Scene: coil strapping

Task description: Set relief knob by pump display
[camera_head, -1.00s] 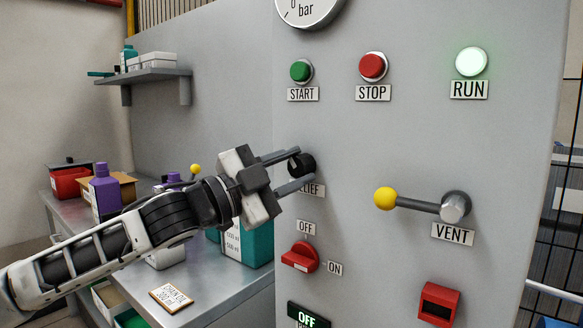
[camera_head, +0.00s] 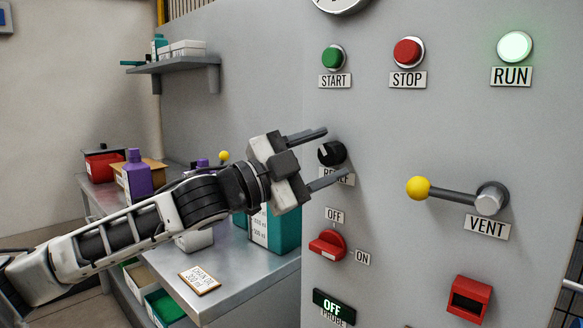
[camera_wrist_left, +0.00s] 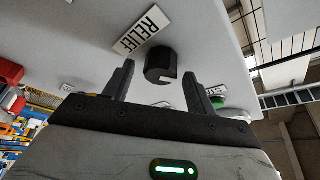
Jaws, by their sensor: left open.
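The relief knob (camera_head: 331,153) is round and black with a pale pointer mark, on the grey panel above its partly covered RELIEF label (camera_head: 338,178). My left gripper (camera_head: 335,152) is open, its fingers pointing at the panel, one above and one below the knob in the head view. In the left wrist view the knob (camera_wrist_left: 161,67) appears between the two fingertips (camera_wrist_left: 159,69), with a gap on each side. The gauge (camera_head: 342,4) is cut off at the top edge, its reading out of view. My right gripper is not in view.
The panel also holds a green START button (camera_head: 332,57), red STOP button (camera_head: 408,51), lit RUN lamp (camera_head: 514,46), yellow-tipped VENT lever (camera_head: 448,193) and red OFF/ON switch (camera_head: 328,243). A metal bench (camera_head: 240,280) with bottles stands left, below my arm.

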